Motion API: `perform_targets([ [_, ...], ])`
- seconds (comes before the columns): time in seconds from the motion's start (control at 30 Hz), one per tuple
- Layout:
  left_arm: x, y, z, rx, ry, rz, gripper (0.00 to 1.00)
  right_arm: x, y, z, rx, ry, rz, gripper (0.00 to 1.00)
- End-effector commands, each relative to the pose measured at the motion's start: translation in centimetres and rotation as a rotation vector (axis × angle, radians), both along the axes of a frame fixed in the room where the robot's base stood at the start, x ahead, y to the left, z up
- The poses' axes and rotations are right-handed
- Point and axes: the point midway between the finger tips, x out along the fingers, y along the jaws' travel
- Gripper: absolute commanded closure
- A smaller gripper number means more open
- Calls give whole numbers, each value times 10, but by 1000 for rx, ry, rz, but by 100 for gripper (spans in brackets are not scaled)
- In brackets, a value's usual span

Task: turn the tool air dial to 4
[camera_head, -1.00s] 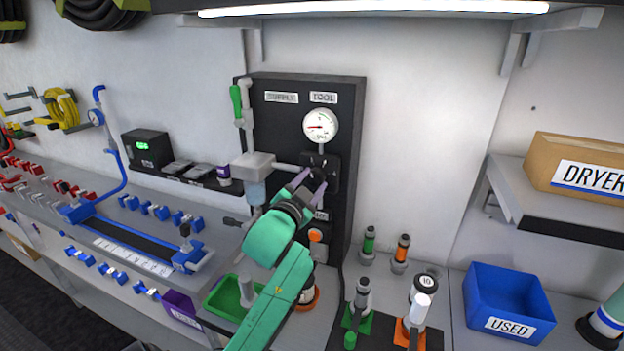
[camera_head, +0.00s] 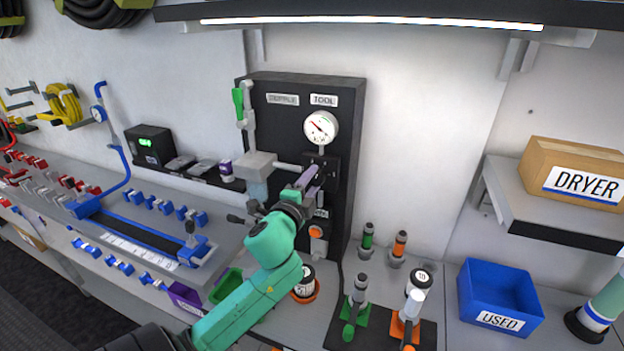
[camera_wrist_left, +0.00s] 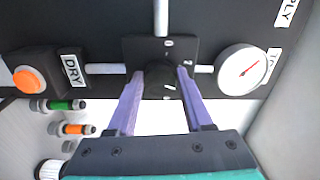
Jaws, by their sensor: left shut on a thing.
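The tool air dial is a black round knob (camera_wrist_left: 161,80) on a dark regulator block (camera_head: 327,165), below the round white gauge (camera_head: 321,127) under the TOOL label (camera_head: 324,100). My left gripper (camera_head: 312,185) has its purple fingers on either side of the knob, shut on it. In the left wrist view the gripper (camera_wrist_left: 159,85) straddles the knob, with the gauge (camera_wrist_left: 243,69) to the right. In the head view the gauge's red needle points up and left. The knob is mostly hidden by the fingers there; its scale is too small to read.
The dark panel (camera_head: 345,215) also carries a green-handled valve (camera_head: 239,103) and an orange button (camera_head: 316,231). Bottles stand on the bench below. A blue USED bin (camera_head: 500,300) and a DRYER box (camera_head: 575,172) are at the right.

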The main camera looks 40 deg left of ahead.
Motion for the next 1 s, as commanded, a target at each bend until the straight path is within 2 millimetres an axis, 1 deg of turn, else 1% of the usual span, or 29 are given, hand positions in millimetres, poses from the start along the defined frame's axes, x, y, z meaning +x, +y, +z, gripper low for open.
perform_targets([
  [0.03, 0, 1, 4, 23, 2, 2, 100, 0, 0, 2, 0, 0, 0, 50],
  [0.23, 0, 1, 4, 71, 18, 2, 100, 0, 0, 4, 0, 0, 0, 50],
  [0.7, 0, 1, 5, 84, 19, 3, 100, 0, -1, 4, -2, 1, 1, 50],
  [0.73, 0, 1, 5, 84, 19, 3, 37, 0, -1, 5, -2, 1, 1, 50],
  [0.77, 0, 1, 5, 84, 19, 3, 26, 0, -2, 5, -2, 1, 1, 50],
  [0.8, 0, 1, 5, 83, 20, 3, 19, 0, -2, 5, -2, 1, 1, 50],
  [1.0, 0, 1, 3, 81, 23, 1, 19, 0, -2, 4, -2, 1, 1, 50],
])
